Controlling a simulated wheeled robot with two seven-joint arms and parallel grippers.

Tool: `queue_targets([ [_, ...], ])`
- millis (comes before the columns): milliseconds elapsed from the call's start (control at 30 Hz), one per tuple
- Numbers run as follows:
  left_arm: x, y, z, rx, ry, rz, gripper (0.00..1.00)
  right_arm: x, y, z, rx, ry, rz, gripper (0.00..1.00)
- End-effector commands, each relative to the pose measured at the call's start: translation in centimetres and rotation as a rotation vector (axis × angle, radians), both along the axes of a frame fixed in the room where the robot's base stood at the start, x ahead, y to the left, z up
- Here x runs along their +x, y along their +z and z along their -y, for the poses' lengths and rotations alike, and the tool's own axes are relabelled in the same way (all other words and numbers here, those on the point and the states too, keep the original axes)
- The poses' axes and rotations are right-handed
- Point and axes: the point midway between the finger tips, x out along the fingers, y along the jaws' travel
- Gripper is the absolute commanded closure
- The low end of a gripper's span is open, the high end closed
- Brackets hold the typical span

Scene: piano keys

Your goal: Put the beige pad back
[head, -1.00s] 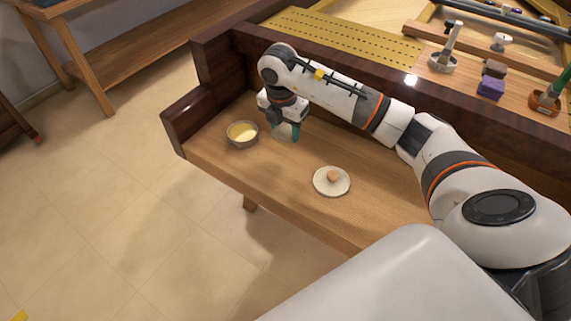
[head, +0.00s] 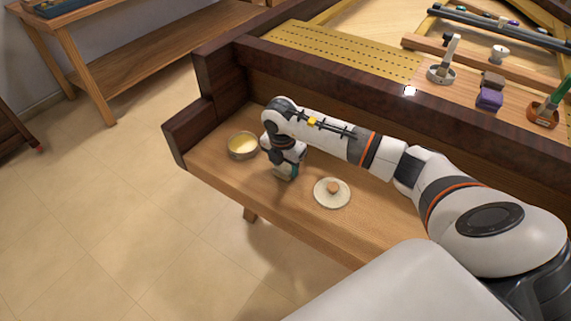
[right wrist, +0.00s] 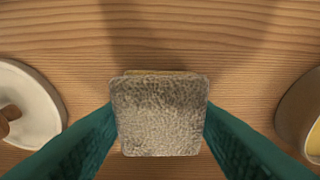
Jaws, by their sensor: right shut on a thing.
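My right gripper (head: 287,174) points down at the bench, between the bowl and the round dish. In the right wrist view, its teal fingers press on both sides of a rough, square grey-beige pad (right wrist: 160,115), which I take as the beige pad. A thin, yellower edge shows along its far side. The head view mostly hides the pad behind the gripper. I cannot tell whether it touches the wood or hangs just above it. My left gripper is not in view.
The wooden bench (head: 222,172) has a bowl with pale yellow contents (head: 242,145) and a white round dish (head: 332,205) bearing a small tan piece (head: 333,187). A dark raised rail (head: 350,81) runs behind. Beyond it sit a brown block (head: 493,80) and a purple block (head: 489,98).

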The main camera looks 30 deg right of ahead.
Motion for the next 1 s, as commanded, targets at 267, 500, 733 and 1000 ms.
queue_targets([
  [267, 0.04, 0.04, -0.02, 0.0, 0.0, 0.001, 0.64, 0.01, -0.27, 0.01, 0.0, 0.0, 0.001, 0.73],
  [500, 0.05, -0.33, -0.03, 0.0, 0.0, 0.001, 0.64, 0.02, -0.82, 0.0, 0.0, 0.0, 0.001, 0.48],
  [733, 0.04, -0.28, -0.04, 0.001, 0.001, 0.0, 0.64, 0.0, -0.77, 0.0, 0.0, 0.0, 0.001, 0.3],
  [1000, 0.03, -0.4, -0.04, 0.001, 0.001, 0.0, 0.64, 0.02, -0.26, -0.04, 0.0, 0.001, 0.001, 0.3],
])
